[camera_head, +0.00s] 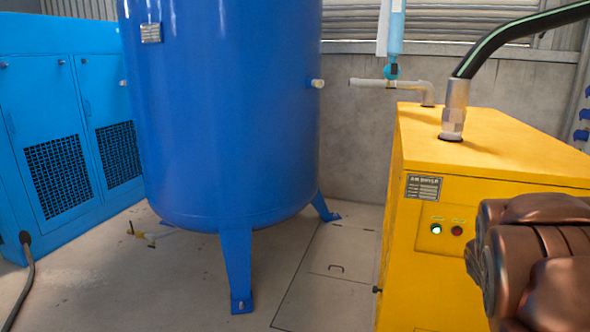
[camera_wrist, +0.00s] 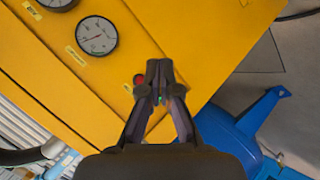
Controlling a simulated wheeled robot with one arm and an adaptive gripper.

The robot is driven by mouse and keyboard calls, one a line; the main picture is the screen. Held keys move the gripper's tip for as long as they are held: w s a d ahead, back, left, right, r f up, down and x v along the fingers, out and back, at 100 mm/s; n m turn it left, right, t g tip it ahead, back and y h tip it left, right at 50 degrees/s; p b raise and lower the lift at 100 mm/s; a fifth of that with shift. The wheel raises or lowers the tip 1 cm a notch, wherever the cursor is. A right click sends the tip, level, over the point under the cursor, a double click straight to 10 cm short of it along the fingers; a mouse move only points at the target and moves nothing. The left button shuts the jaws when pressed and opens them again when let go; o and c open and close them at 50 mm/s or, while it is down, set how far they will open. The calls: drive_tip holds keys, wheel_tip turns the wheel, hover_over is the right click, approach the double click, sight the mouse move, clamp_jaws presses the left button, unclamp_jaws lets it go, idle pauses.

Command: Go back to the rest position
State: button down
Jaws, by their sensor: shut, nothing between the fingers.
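My gripper (camera_wrist: 153,72) shows in the wrist view with its fingertips together and nothing between them. It is in front of the yellow cabinet (camera_wrist: 170,25), over the panel with the red button (camera_wrist: 138,79). A bit of green shows between the fingers, largely hidden by them. In the head view my copper-coloured arm comes in at the lower right, before the yellow cabinet (camera_head: 490,150). The gripper fingers cannot be made out there. The cabinet front has a lit green button (camera_head: 436,229) and a dark red button (camera_head: 457,231).
A blue tank (camera_head: 220,110) stands on legs left of the cabinet; its base (camera_wrist: 232,140) is lower right in the wrist view. Round gauges (camera_wrist: 97,36) sit on the cabinet. A black hose (camera_head: 500,38) rises from its top. Blue cabinets (camera_head: 60,110) stand left.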

drive_tip(key=s+a+f+m+g+y, duration=0.25)
drive_tip(key=s+a+f+g, duration=0.2)
drive_tip(key=s+a, duration=1.05)
drive_tip(key=s+a+f+m+g+y, duration=0.2)
drive_tip(key=s+a+f+g+y, duration=0.3)
drive_tip(key=s+a, duration=0.95)
wheel_tip(320, 180, up, 25)
drive_tip(key=s+p, duration=0.2)
drive_tip(key=p, duration=1.9)
drive_tip(key=shift+s+f+h, duration=0.2)
drive_tip(key=shift+s+h, duration=0.15)
drive_tip(key=shift+h, duration=0.1)
